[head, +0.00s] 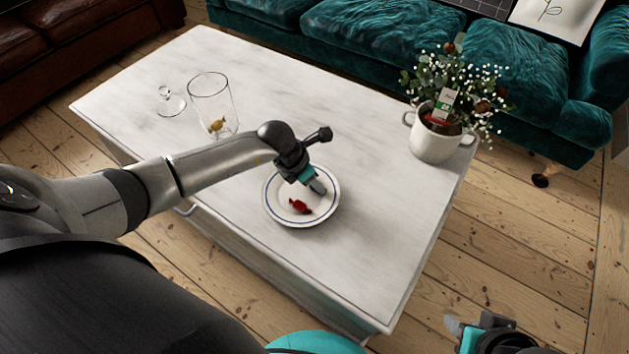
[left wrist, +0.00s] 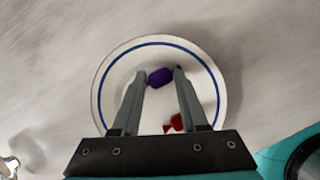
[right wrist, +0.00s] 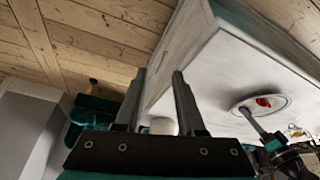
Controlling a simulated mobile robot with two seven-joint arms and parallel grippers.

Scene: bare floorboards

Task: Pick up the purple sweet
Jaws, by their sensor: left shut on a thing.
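The purple sweet (left wrist: 160,78) shows in the left wrist view between the fingertips of my left gripper (left wrist: 159,73), which is shut on it over the white plate (left wrist: 104,85) with a blue ring. In the head view my left gripper (head: 318,187) is over the plate (head: 291,224), and the purple sweet is hidden there. A red sweet (head: 299,206) lies on the plate close by; it also shows in the left wrist view (left wrist: 176,122). My right gripper (right wrist: 160,75) is open and empty, off the table's near right corner.
The plate stands on a white table (head: 375,255). A glass jar (head: 212,100) with a yellow sweet (head: 217,125) and a glass lid (head: 170,102) stand at its left. A potted plant (head: 434,140) is at the right end. A teal sofa (head: 375,40) is behind.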

